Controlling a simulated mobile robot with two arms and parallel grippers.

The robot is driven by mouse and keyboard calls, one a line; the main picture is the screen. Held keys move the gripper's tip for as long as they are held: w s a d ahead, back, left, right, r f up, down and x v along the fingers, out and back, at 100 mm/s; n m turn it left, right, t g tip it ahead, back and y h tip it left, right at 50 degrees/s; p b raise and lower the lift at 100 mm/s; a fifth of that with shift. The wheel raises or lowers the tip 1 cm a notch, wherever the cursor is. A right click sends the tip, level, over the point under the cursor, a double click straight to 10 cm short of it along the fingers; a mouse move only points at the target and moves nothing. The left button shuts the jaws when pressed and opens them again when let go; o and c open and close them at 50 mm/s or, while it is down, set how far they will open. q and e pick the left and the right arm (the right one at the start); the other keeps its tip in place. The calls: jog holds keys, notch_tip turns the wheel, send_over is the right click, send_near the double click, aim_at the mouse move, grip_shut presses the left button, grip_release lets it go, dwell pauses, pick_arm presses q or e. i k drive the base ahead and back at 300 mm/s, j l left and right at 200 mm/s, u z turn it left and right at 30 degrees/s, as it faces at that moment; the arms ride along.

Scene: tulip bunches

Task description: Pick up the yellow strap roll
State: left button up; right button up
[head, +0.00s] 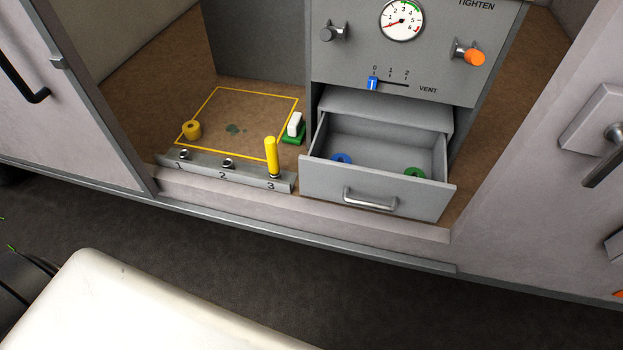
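The yellow strap roll (192,130) is a short, squat cylinder with a darker top. It stands at the left edge of the yellow-outlined square (255,125) on the brown cabinet floor, behind the numbered grey rail. Neither of my grippers shows in the head view, so nothing is seen holding or touching the roll.
The grey rail (225,172), marked 1, 2 and 3, lies before the square; a tall yellow cylinder (271,155) stands at 3. A white-and-green block (294,128) sits right. The open drawer (425,195) holds blue (341,158) and green (414,173) rolls.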

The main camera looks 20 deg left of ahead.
aim_at(192, 130)
jog(key=u, duration=1.45)
